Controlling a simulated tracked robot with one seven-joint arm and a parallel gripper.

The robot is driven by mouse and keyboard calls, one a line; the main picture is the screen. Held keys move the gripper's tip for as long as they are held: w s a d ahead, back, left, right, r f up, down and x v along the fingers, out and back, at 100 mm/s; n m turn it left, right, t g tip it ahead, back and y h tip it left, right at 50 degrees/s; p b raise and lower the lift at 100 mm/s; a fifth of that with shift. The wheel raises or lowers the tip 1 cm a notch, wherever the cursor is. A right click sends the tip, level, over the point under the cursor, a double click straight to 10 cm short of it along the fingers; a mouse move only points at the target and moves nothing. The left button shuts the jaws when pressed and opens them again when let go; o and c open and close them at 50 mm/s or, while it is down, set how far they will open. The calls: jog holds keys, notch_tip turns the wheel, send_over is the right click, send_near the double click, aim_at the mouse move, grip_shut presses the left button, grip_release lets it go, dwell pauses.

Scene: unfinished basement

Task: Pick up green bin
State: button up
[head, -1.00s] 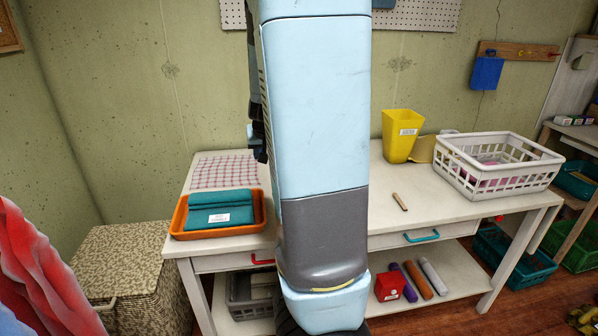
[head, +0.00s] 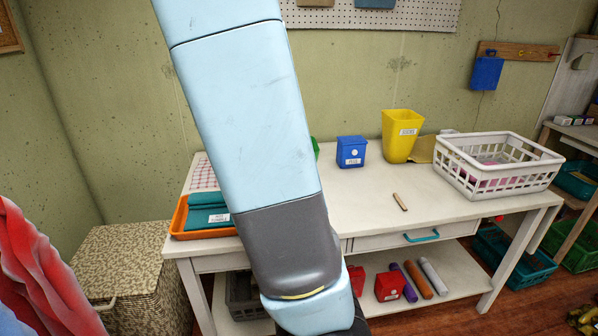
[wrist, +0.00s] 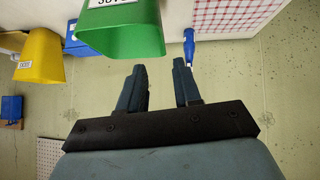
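The green bin (wrist: 125,40) is large at the top of the wrist view, its open mouth facing the camera and a white label partly cut off by the frame edge. In the head view only a thin green edge (head: 316,148) shows beside my arm, on the workbench near the wall. My gripper (wrist: 160,70) is open, its two dark fingers apart with nothing seen between them. The bin appears ahead of the fingers and mostly to their left in the wrist view; I cannot tell the exact gap. My arm hides the gripper in the head view.
On the workbench (head: 370,205) stand a blue bin (head: 351,152), a yellow bin (head: 399,140), a white basket (head: 500,190) and an orange tray (head: 190,232) with teal cloths. A slim blue item (wrist: 189,48) is near the fingers. The bench's front middle is largely clear.

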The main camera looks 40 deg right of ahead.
jog(key=shift+x, duration=0.95)
jog(key=shift+x, duration=2.45)
jog(key=shift+w+f, duration=0.1)
jog(key=shift+f, duration=0.05)
jog(key=shift+x, duration=2.45)
jog(key=shift+a+f, duration=0.15)
jog(key=shift+f, duration=0.05)
grip_shut()
